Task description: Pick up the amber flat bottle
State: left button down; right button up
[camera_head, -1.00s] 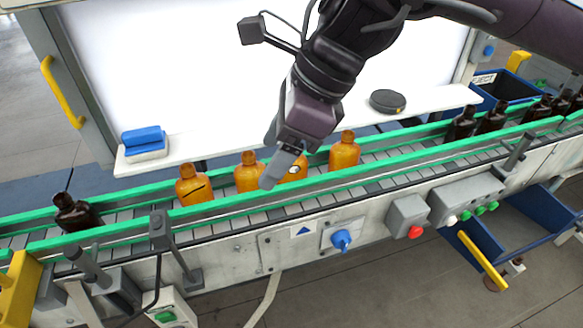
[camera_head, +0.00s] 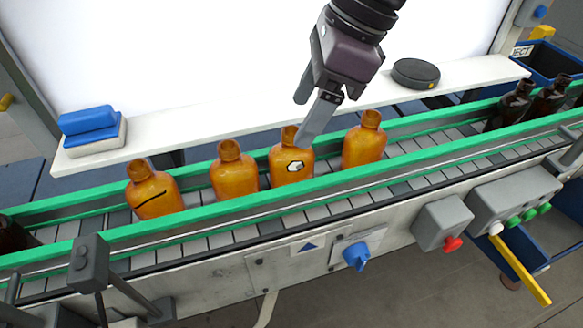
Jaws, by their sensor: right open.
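Several amber bottles stand in a row on the conveyor. The leftmost amber bottle (camera_head: 155,196) has a dark line across it and looks tilted. A plain amber bottle (camera_head: 234,175) stands to its right. The third amber bottle (camera_head: 288,172) has a white patch with a dark outline. The fourth amber bottle (camera_head: 364,146) is at the right of the group. My right gripper (camera_head: 309,111) is open and empty, just above the third bottle. One finger overlaps that bottle's right shoulder in the picture; I cannot tell whether it touches. My left gripper is not in view.
Green rails (camera_head: 220,210) edge the conveyor on both sides. Dark brown bottles (camera_head: 515,104) stand on the belt at right. A white shelf behind (camera_head: 215,121) holds a blue-and-white block (camera_head: 90,132) and a dark round disc (camera_head: 415,73).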

aim_at(288, 145)
jog(key=p+x, duration=0.1)
jog(key=x, duration=0.6)
jog(key=shift+f, duration=0.25)
jog(key=shift+d+r, duration=0.1)
jog(key=c, duration=1.4)
